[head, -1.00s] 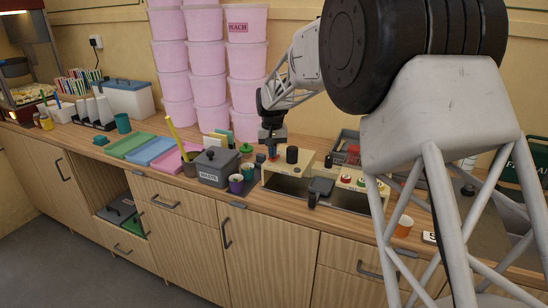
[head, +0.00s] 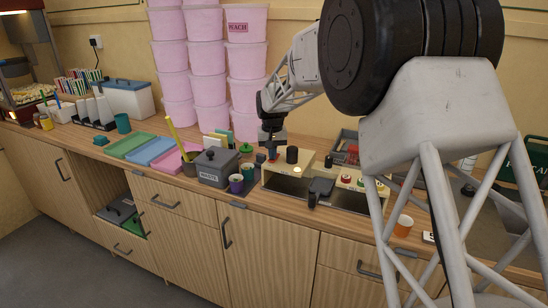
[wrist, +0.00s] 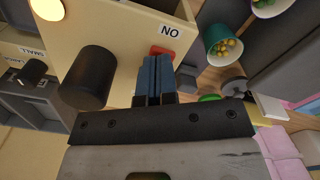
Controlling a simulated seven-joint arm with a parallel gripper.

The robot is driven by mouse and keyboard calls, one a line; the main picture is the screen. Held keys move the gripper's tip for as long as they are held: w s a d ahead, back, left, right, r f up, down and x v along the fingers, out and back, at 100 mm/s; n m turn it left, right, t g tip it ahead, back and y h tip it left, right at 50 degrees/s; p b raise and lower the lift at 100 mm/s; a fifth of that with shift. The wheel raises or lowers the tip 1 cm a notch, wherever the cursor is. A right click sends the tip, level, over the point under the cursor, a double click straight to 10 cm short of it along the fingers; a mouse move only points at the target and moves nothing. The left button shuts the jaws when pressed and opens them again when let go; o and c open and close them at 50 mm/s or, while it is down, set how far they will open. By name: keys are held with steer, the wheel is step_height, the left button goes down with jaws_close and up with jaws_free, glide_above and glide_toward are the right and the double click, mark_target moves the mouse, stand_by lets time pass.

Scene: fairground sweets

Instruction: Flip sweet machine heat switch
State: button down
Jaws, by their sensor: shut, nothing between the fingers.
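The cream sweet machine (head: 281,180) stands on the counter, with a black cylindrical knob (head: 292,155) on top. In the wrist view its top carries the black knob (wrist: 88,78), a red switch (wrist: 164,51) and a label reading "NO" (wrist: 170,31) in that picture. A pale orange round lamp (wrist: 47,9) looks lit at the top left. My gripper (head: 271,157) is over the machine's left end. In the wrist view its blue fingers (wrist: 155,75) are shut and empty, with their tips at the red switch, partly hiding it. I cannot tell whether they touch or which way the switch is tipped.
A grey lidded bin (head: 214,168) and a purple cup (head: 236,184) stand left of the machine. A teal cup of sweets (wrist: 222,42) is close to the fingers. Stacked pink tubs (head: 246,62) rise behind. An orange cup (head: 404,226) is right.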

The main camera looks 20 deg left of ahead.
steer(key=shift+r, duration=3.5)
